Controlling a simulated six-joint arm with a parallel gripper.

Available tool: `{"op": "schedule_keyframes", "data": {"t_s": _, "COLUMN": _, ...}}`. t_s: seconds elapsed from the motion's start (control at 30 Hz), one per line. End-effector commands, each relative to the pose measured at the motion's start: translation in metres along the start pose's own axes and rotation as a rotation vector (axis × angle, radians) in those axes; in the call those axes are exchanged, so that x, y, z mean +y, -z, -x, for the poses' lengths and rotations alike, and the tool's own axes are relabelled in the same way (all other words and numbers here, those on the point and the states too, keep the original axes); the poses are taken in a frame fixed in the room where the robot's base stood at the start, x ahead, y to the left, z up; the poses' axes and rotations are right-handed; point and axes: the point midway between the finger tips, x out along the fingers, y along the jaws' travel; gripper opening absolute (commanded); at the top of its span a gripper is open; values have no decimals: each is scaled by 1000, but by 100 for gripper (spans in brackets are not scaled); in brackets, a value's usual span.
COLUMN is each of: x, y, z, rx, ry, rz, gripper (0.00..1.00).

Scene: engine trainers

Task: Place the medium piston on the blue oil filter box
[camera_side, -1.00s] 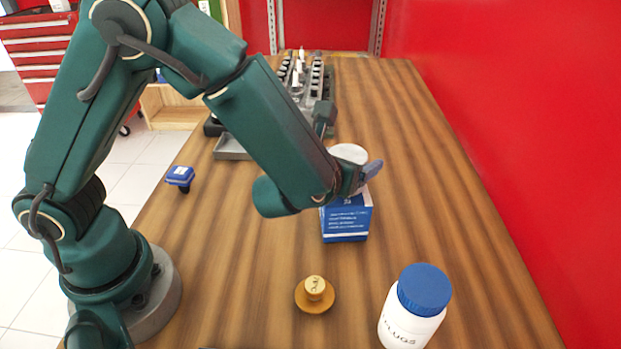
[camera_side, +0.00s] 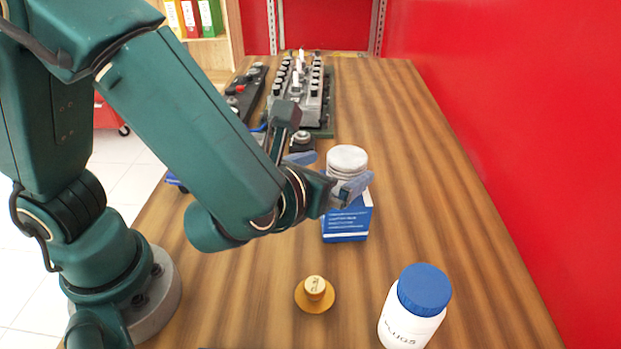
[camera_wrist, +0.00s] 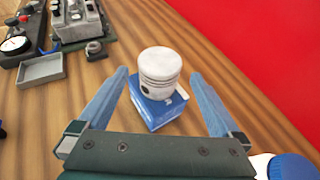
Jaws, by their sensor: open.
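A silver piston (camera_side: 347,161) stands upright on top of the blue oil filter box (camera_side: 345,225) on the wooden table. In the wrist view the piston (camera_wrist: 160,67) rests on the blue box (camera_wrist: 157,116), crown up. My gripper (camera_side: 328,174) is open and lies just left of and nearer than the piston in the side view. In the wrist view its two blue fingers (camera_wrist: 160,82) are spread wide to either side of the piston, apart from it. The lower part of the piston is partly hidden by a finger in the side view.
A white bottle with a blue lid (camera_side: 413,306) and a brass-coloured knobbed piece (camera_side: 315,295) stand at the front. An engine block (camera_side: 300,95) is at the back. A grey tray (camera_wrist: 41,70) lies left in the wrist view. The table's right side is clear.

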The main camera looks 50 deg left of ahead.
Motion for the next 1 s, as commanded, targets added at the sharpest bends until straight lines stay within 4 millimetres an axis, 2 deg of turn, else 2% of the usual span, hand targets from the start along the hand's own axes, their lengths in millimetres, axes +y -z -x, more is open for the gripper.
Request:
{"op": "schedule_keyframes", "data": {"t_s": 0.1, "x": -1, "y": 0, "z": 18, "rx": -1, "ry": 6, "rz": 0, "gripper": 100}}
{"op": "schedule_keyframes", "data": {"t_s": 0.3, "x": 2, "y": 0, "z": 33, "rx": 4, "ry": -4, "rz": 7, "gripper": 100}}
{"op": "schedule_keyframes", "data": {"t_s": 0.37, "x": 9, "y": -1, "z": 33, "rx": 17, "ry": -29, "rz": 45, "gripper": 100}}
{"op": "schedule_keyframes", "data": {"t_s": 0.47, "x": 38, "y": -2, "z": 32, "rx": 72, "ry": -135, "rz": 208, "gripper": 100}}
{"op": "schedule_keyframes", "data": {"t_s": 0.57, "x": 81, "y": 4, "z": 37, "rx": 155, "ry": -310, "rz": 507, "gripper": 100}}
{"op": "schedule_keyframes", "data": {"t_s": 0.6, "x": 98, "y": 8, "z": 43, "rx": 187, "ry": -390, "rz": 658, "gripper": 100}}
{"op": "schedule_keyframes", "data": {"t_s": 0.7, "x": 128, "y": 23, "z": 62, "rx": 256, "ry": -586, "rz": 1067, "gripper": 100}}
{"op": "schedule_keyframes", "data": {"t_s": 0.83, "x": 139, "y": 36, "z": 90, "rx": 305, "ry": -792, "rz": 1613, "gripper": 100}}
{"op": "schedule_keyframes", "data": {"t_s": 1.0, "x": 124, "y": 33, "z": 112, "rx": 321, "ry": -944, "rz": 2258, "gripper": 100}}
